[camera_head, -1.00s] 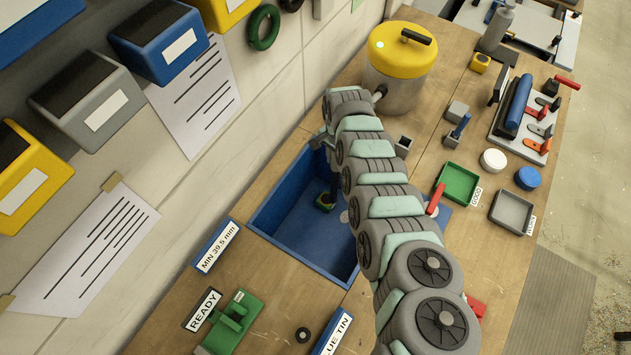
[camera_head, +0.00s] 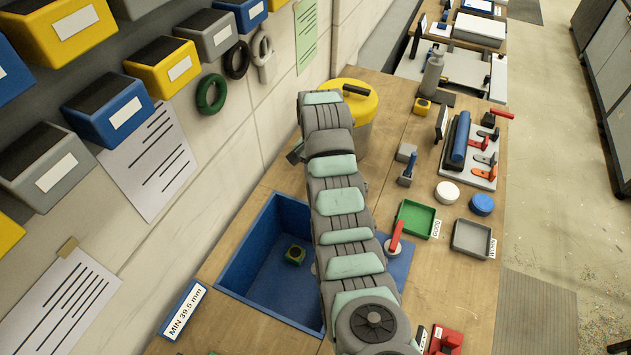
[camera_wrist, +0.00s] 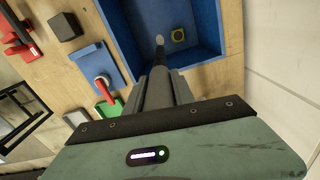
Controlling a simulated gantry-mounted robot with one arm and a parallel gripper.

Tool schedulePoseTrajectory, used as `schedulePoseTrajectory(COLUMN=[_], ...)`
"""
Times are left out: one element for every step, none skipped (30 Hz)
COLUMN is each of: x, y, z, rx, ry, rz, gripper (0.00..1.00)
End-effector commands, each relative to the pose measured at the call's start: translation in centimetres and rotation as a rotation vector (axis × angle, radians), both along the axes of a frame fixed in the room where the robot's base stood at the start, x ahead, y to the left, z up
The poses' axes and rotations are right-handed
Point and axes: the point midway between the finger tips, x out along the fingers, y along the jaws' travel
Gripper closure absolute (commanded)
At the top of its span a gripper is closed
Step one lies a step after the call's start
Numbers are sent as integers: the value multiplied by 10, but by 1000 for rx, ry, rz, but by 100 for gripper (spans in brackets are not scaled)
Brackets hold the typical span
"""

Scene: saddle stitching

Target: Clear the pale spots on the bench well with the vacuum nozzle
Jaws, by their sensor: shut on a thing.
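The blue bench well (camera_head: 250,258) is sunk into the wooden bench, and it also shows in the wrist view (camera_wrist: 207,24). One pale spot (camera_wrist: 159,39) shows on its floor in the wrist view; my arm hides part of the well in the head view. My gripper (camera_wrist: 166,88) is shut on the dark vacuum nozzle (camera_wrist: 160,58), which points into the well. The nozzle tip appears just short of the pale spot in the picture; I cannot tell its height. In the head view my arm hides the nozzle.
A small green-and-yellow piece (camera_head: 294,256) sits on the well floor near the spot. A red-handled lever on a blue plate (camera_head: 399,262) stands right of the well. A yellow-lidded canister (camera_head: 362,104) is behind. Green (camera_head: 428,222) and grey (camera_head: 487,240) trays lie farther right.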

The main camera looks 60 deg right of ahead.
Motion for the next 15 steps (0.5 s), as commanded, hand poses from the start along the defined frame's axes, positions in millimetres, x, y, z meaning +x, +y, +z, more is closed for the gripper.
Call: schedulePoseTrajectory(x=[0,0,-1,-1,-1,-1,-1,-1,-1,-1,0,0,0,0,0], y=[0,0,-1,-1,-1,-1,-1,-1,-1,-1,-1,-1,-1,-1,0], z=[-11,-14,-18,-21,-24,-28,-31,-34,-38,-41,-41,-43,-46,-49,-53], rx=[-1,-1,-1,-1,-1,-1,-1,-1,-1,-1,0,0,0,-1,0], ry=[0,0,0,0,0,0,0,-1,-1,-1,0,-1,-1,-1,-1], rz=[-1,-1,-2,-2,-2,-3,-3,-3,-2,-2,-2,-1,-1,-1,-1], gripper=[100,100,100,100,100,100,100,100,100,100,100,100,100,100,100])
